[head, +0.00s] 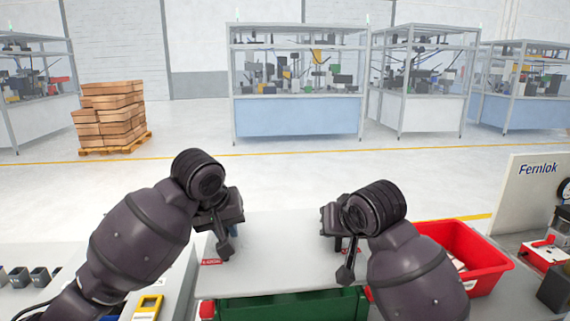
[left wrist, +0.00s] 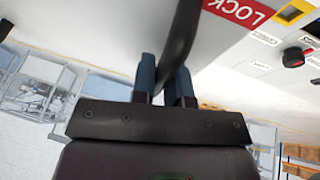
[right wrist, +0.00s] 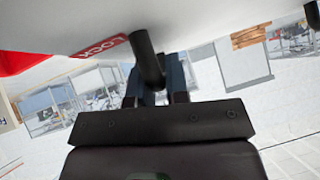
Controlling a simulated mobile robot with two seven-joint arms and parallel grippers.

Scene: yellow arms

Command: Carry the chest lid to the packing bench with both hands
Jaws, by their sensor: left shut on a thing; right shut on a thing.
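The chest lid (head: 278,250) is a flat light-grey panel in front of me in the head view, with red lock labels and dark handles. My left gripper (head: 222,222) is shut on its left handle (head: 224,243); the left wrist view shows the fingers (left wrist: 168,85) around the dark bar (left wrist: 181,40). My right gripper (head: 340,228) is shut on the right handle (head: 348,265), also seen between the fingers (right wrist: 156,82) in the right wrist view. A green chest body (head: 290,307) shows below the lid's near edge. I cannot tell whether they touch. I cannot pick out the packing bench.
A red bin (head: 487,277) stands right of the lid, beside a work surface with a Fernlok panel (head: 535,185). A surface with small dark parts (head: 20,277) lies left. Stacked boxes (head: 108,112) and glazed machine cells (head: 297,115) stand far off across open floor.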

